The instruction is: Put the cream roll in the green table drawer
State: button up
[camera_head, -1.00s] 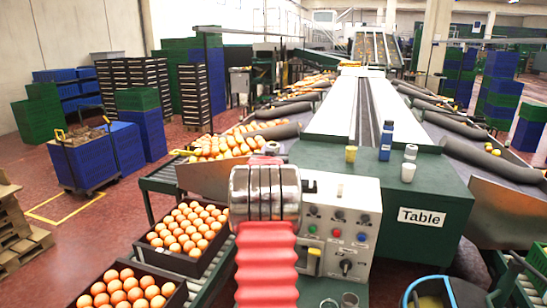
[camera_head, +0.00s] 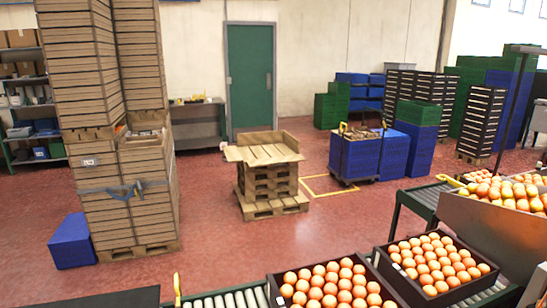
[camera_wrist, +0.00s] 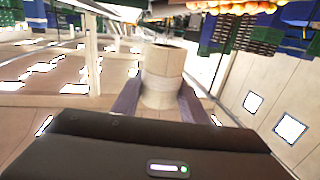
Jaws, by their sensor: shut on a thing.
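The cream roll (camera_wrist: 163,72) is a pale, short cylinder in the wrist view. My gripper (camera_wrist: 160,92) is shut on it, with one dark finger on each side. The roll is held clear of other things in that view. My gripper does not show in the head view. The green table with its drawer is outside the head view now, and I cannot make it out in the wrist view.
Black crates of oranges (camera_head: 440,266) stand on a roller conveyor (camera_head: 233,299) at lower right. A pallet stack (camera_head: 268,182), a tall stack of brown crates (camera_head: 135,195) and blue crates (camera_head: 356,156) stand around open red floor. A green door (camera_head: 251,80) is behind.

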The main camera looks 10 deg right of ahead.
jog(key=shift+s+r, duration=0.15)
jog(key=shift+r, duration=0.3)
jog(key=a+f, duration=0.2)
jog(key=f, duration=0.1)
jog(key=shift+a, duration=0.4)
jog(key=w+a+f+n+t+y, duration=0.2)
jog(key=w+a+f+t, duration=0.15)
jog(key=w+a, duration=0.55)
jog(key=w+a+f+n+t+y, duration=0.2)
jog(key=w+a+f, duration=0.3)
jog(key=a, duration=0.9)
jog(key=w+a+f+n+t+y, duration=0.2)
jog(key=w+a+f+t, duration=0.1)
jog(key=w+a, duration=0.65)
jog(key=w+a+f+n+t+y, duration=0.1)
jog(key=a+f+n+y, duration=0.1)
jog(key=a, duration=1.2)
jog(key=w+a+f+n+t+y, duration=0.1)
jog(key=a+y, duration=0.4)
jog(key=a, duration=1)
jog(key=w+a+f+n+t+y, duration=0.1)
jog(key=a+f+n+y, duration=0.3)
jog(key=a, duration=1.1)
jog(key=shift+w+n, duration=0.3)
jog(key=shift+n, duration=0.2)
